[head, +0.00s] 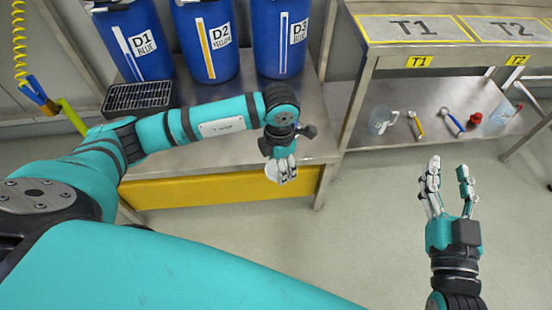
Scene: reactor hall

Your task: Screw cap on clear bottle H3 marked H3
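My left gripper (284,176) points down in front of the left bench's front edge. A pale, see-through rounded thing (271,173) shows beside its fingers, mostly hidden behind them. I cannot tell whether the fingers are shut on it or whether it is the clear bottle H3. My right gripper (450,170) is upright at the right with its fingers spread and nothing visible between them. No H3 mark can be read, and no loose cap can be made out.
Blue drums D1 (134,45), D2 (207,40) and D3 (281,38) stand on the left steel bench (222,160), beside a black grate (138,96). A table marked T1 and T2 has a lower shelf (360,139) holding a clear jug (381,120), tools and a red item (475,119). Floor between is clear.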

